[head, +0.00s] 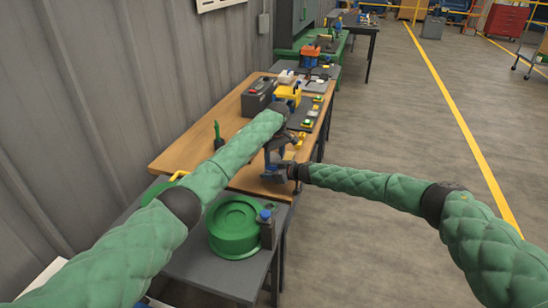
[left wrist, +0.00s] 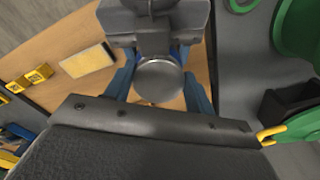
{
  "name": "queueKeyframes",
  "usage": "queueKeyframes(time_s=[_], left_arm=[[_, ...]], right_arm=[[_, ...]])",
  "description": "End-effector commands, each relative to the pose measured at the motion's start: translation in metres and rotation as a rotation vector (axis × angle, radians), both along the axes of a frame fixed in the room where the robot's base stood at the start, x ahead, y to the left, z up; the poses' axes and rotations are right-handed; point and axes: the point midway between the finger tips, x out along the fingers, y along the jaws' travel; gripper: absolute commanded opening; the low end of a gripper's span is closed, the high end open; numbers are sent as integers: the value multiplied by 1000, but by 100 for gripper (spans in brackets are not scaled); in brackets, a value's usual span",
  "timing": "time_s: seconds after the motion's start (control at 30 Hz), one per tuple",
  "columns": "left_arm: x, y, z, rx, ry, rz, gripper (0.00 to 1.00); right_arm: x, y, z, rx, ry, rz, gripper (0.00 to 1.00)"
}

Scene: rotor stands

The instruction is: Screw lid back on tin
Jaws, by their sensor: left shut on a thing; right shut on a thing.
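A round grey metal disc (left wrist: 160,80), which looks like the top of the tin or its lid, shows in the left wrist view between blue fingers. I cannot tell lid and tin apart from here. My left gripper (head: 271,152) points down over the near right corner of the wooden table and is shut on the lid. My right gripper (head: 279,171) reaches in from the right just below it and is shut on the tin; its dark body (left wrist: 155,22) appears at the top of the left wrist view. The head view mostly hides the tin behind the grippers.
A nearer grey table (head: 205,268) carries a large green round stand (head: 233,222) and a dark holder (head: 267,232). Open floor lies right.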

Motion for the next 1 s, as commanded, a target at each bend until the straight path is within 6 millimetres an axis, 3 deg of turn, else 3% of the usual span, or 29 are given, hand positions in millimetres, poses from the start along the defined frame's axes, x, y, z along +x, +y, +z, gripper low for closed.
queueKeyframes(time_s=[0.03,0.2,0.5,0.53,0.63,1.0], left_arm=[[-2,2,-3,6,10,-44,27],[-1,5,-4,14,16,-143,27],[0,9,-5,18,17,-150,27],[0,10,-5,18,17,-150,56],[0,10,-5,19,16,-148,76],[1,8,-4,16,13,-149,76]], right_arm=[[6,-8,4,-1,-3,-15,0],[7,-9,4,-2,-4,-16,0],[7,-11,4,-2,-5,-17,0],[7,-11,4,-2,-5,-17,0],[7,-11,4,-2,-4,-16,0],[4,-6,3,-1,-3,-8,0]])
